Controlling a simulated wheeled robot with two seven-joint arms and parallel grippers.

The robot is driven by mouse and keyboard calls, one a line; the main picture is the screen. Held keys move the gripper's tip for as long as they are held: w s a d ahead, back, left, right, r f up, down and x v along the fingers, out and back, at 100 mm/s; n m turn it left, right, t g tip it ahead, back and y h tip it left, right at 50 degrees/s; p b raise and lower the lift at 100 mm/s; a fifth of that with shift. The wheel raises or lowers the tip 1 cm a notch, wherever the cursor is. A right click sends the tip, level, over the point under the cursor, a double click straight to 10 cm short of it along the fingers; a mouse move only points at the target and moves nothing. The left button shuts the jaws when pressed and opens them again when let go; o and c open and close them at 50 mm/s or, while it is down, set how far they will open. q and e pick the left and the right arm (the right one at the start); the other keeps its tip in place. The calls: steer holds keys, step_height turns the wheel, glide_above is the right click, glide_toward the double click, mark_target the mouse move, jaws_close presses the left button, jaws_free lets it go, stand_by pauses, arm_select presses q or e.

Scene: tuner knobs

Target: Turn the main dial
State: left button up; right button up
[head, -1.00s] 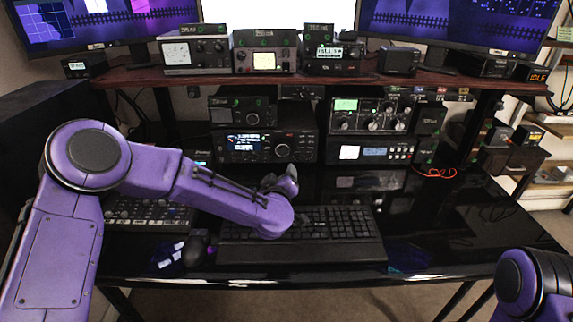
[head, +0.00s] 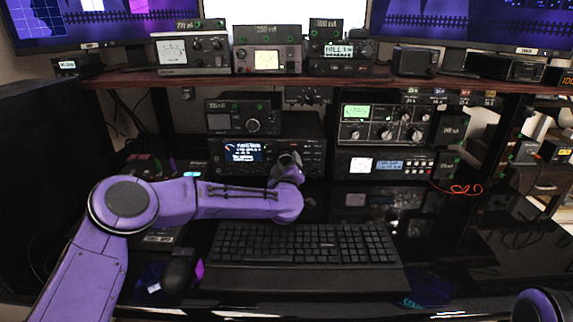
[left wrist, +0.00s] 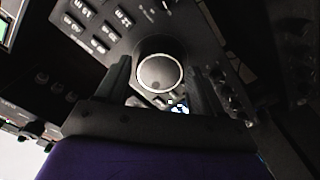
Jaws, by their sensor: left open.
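The main dial (left wrist: 160,72), a round dark knob with a pale rim, shows in the left wrist view on a black radio's front. In the head view the radio (head: 226,172), with its lit display, stands on the desk below the shelf, and my left gripper hides its dial. My left gripper (head: 290,160) is at the radio's right part. Its fingers (left wrist: 161,78) are open, one on each side of the dial in the wrist view, with gaps showing; I cannot tell how deep they reach. My right gripper is out of view.
A smaller radio (head: 242,118) sits on top of this one. A grey radio with several knobs (head: 383,125) stands to the right. The shelf (head: 120,78) runs above. A keyboard (head: 300,245) and a mouse (head: 178,275) lie in front, below my arm.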

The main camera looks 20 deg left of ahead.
arm_select(q)
steer(key=shift+w+a+f, duration=0.1)
steer(key=shift+w+a, duration=0.1)
steer(key=shift+w, duration=0.5)
steer(key=c, duration=0.8)
steer(key=shift+n, duration=0.3)
steer(key=n+b, duration=0.2)
steer(key=n, duration=0.2)
steer(key=shift+n+b, duration=1.6)
steer(key=shift+n, duration=1)
